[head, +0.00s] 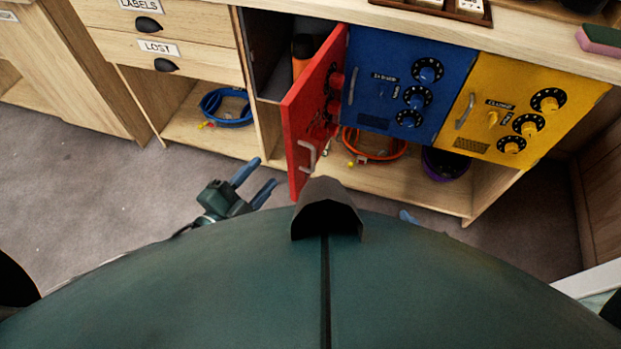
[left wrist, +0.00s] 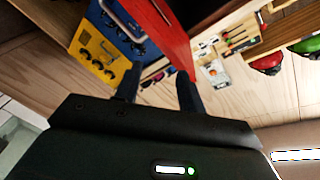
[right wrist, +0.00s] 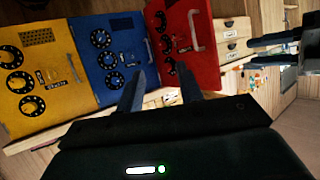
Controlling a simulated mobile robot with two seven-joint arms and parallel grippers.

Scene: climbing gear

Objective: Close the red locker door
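The red locker door (head: 312,115) stands open, swung outward from the locker, with a pale handle and dark-based red knobs. It also shows in the left wrist view (left wrist: 165,28) and the right wrist view (right wrist: 200,68). The open compartment holds an orange bottle (head: 302,50). My left gripper (head: 267,173) is open and empty, just left of the door's lower free edge and apart from it. My right gripper (right wrist: 158,84) is open and empty, facing the doors; in the head view my body hides all but a blue fingertip.
The blue door (head: 385,65) and yellow door (head: 500,125) are shut, right of the red one. Drawers (head: 165,47) stand left. Carpet (head: 60,190) is clear at left.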

